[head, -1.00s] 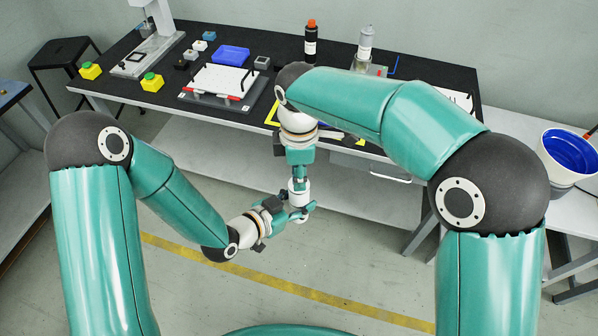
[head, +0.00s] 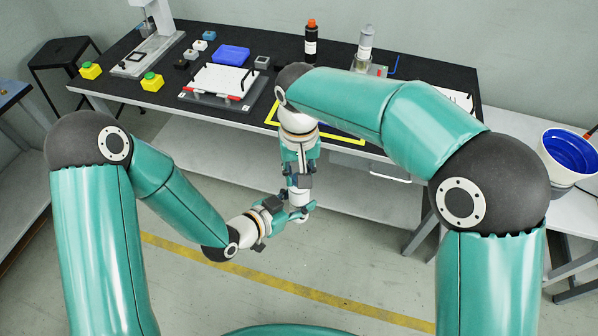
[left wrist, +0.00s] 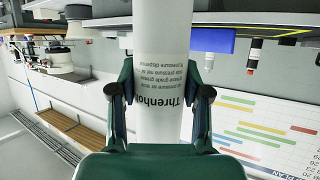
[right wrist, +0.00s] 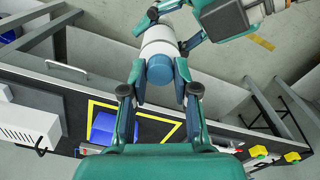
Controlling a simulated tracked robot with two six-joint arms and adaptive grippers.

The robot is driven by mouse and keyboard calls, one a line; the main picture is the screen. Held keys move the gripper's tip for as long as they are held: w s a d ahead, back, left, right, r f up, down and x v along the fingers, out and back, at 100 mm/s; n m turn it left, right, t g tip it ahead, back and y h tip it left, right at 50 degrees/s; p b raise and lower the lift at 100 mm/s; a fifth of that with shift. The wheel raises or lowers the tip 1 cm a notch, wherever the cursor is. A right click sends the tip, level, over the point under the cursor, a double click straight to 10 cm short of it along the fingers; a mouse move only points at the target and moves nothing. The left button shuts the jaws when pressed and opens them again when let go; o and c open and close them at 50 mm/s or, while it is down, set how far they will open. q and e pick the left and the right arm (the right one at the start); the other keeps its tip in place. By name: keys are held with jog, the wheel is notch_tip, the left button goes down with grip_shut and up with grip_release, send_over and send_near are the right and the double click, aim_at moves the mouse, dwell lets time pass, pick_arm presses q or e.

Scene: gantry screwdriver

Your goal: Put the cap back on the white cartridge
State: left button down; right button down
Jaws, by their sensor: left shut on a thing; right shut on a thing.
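The white cartridge (left wrist: 160,50) with dark printing stands between the fingers of my left gripper (left wrist: 160,90), which is shut on it. In the head view, my left gripper (head: 297,214) holds the white cartridge (head: 299,197) upright in front of the table. My right gripper (head: 300,182) is right above it, pointing down. In the right wrist view, a round blue cap (right wrist: 160,70) sits between the fingers of my right gripper, in line with the cartridge's end. Cap and cartridge appear to touch; whether the cap is seated cannot be told.
The black-topped table (head: 140,105) stands behind my grippers. It carries a blue tray (head: 231,54), a dark bottle with an orange cap (head: 311,42), a yellow outline (head: 345,134) and several small blocks. A blue-lined bucket (head: 568,155) stands at right. The floor below the grippers is clear.

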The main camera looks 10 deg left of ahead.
jog(key=c, duration=0.9)
grip_release()
jog(key=shift+r, duration=0.15)
jog(key=shift+r, duration=2.15)
